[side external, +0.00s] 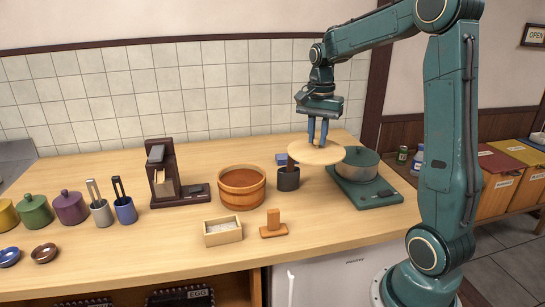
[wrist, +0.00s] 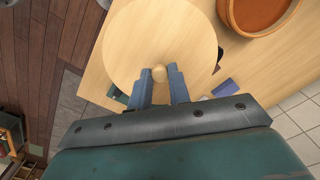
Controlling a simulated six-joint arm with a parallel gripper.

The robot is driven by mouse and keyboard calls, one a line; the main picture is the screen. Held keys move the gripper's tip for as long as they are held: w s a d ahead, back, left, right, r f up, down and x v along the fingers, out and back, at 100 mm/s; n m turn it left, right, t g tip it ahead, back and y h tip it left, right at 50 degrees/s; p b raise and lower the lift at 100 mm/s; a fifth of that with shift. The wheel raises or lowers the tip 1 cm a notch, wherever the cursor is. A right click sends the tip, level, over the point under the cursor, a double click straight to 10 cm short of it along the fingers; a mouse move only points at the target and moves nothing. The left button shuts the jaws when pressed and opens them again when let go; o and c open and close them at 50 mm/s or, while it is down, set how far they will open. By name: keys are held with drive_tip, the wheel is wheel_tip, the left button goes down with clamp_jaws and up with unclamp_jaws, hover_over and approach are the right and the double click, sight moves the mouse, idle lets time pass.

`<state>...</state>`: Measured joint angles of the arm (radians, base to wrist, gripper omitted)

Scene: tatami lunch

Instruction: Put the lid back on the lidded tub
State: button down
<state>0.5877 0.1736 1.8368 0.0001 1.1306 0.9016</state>
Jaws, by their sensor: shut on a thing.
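The round pale wooden lid (side external: 332,156) has a small knob and hangs level above the counter. My gripper (side external: 317,140) is shut on its knob. In the wrist view, the lid (wrist: 155,35) lies beyond the fingers, with the knob between the tips of my gripper (wrist: 160,74). The open orange-brown wooden tub (side external: 242,190) stands upright on the counter, left of the lid and lower. Its rim and inside also show at the top right of the wrist view (wrist: 262,12).
A small box (side external: 223,232) and an orange block stand (side external: 273,226) sit in front of the tub. A dark dispenser (side external: 161,172) stands to its left.

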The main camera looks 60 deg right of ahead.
drive_tip(key=w+a+f+n, duration=0.2)
drive_tip(key=w, duration=0.9)
drive_tip(key=w+a+f+n, duration=0.2)
drive_tip(key=w+a+n, duration=0.1)
drive_tip(key=w, duration=0.8)
drive_tip(key=shift+a+f, duration=0.15)
drive_tip(key=shift+w+f, duration=0.1)
drive_tip(key=shift+f, duration=0.05)
wheel_tip(320, 180, down, 6)
drive_tip(key=shift+f, duration=0.25)
idle(2.1)
drive_tip(key=c, duration=0.7)
unclamp_jaws()
drive_tip(key=shift+c, duration=0.2)
drive_tip(key=shift+r, duration=0.1)
